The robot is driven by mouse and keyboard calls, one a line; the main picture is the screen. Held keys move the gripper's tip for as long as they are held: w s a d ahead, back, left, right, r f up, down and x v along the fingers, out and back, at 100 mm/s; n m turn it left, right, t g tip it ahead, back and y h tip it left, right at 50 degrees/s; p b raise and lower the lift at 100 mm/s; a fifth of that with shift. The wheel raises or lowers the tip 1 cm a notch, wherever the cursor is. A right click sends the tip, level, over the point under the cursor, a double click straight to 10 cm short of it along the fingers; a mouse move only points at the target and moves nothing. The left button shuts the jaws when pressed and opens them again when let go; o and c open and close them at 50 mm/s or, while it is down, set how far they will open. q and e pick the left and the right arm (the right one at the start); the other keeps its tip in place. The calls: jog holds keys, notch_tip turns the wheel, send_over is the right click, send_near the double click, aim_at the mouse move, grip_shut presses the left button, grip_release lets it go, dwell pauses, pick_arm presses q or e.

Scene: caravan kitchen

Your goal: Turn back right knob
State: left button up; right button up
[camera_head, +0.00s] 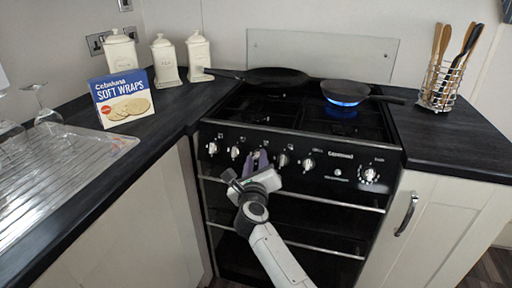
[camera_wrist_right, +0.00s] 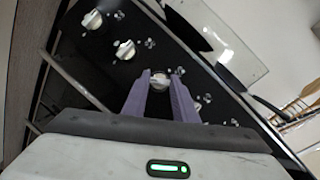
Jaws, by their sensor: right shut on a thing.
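The black stove's front panel (camera_head: 330,171) carries a row of white and silver knobs. My right gripper (camera_head: 257,161), with purple fingers, reaches up to the third knob from the left and covers it in the head view. In the right wrist view, the fingers (camera_wrist_right: 159,95) are shut on this knob (camera_wrist_right: 160,80), one on each side. A blue flame (camera_head: 343,102) burns under the right pan (camera_head: 346,91). The small marks beside the knobs are too small to read. My left gripper is not in view.
Another dark pan (camera_head: 277,76) stands at the back left of the hob. A rail (camera_head: 325,200) crosses the stove below the knobs. A utensil rack (camera_head: 440,86) stands right, a wraps box (camera_head: 123,99) and white canisters (camera_head: 165,60) left.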

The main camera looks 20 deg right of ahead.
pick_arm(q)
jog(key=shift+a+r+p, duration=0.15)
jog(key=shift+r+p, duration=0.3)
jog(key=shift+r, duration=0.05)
pick_arm(e)
jog(key=shift+f+n, duration=0.1)
jog(key=shift+n, duration=0.3)
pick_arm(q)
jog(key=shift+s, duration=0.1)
pick_arm(e)
jog(key=o, duration=1)
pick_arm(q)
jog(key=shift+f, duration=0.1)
pick_arm(e)
jog(key=shift+o, duration=0.2)
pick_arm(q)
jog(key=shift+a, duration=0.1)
